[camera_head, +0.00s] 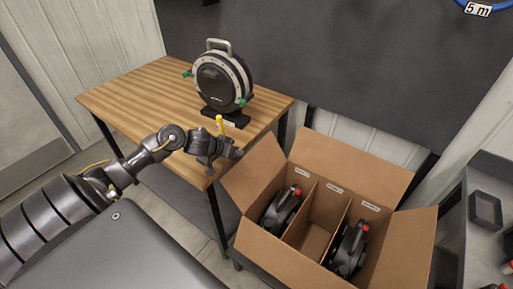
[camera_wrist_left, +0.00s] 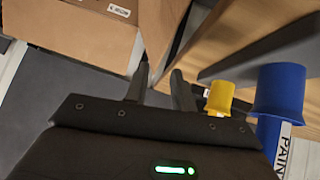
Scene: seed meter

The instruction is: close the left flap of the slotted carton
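The slotted carton (camera_head: 275,262) stands at the lower right of the head view, open at the top, with its flaps spread outward. Its left flap (camera_head: 253,170) leans up and out toward the wooden table. My left gripper (camera_head: 236,154) is just beyond the upper left edge of this flap; I cannot tell whether they touch. In the left wrist view its two fingers (camera_wrist_left: 160,82) are apart with nothing between them. Part of the carton (camera_wrist_left: 65,28) shows at the upper left there. My right gripper is in neither view.
Two dark devices with red parts (camera_head: 281,209) (camera_head: 348,249) sit in the carton's outer compartments; the middle one looks empty. A round seed meter (camera_head: 222,78) stands on the wooden table (camera_head: 140,92). Yellow (camera_wrist_left: 221,97) and blue (camera_wrist_left: 280,88) cylinders are near my left gripper.

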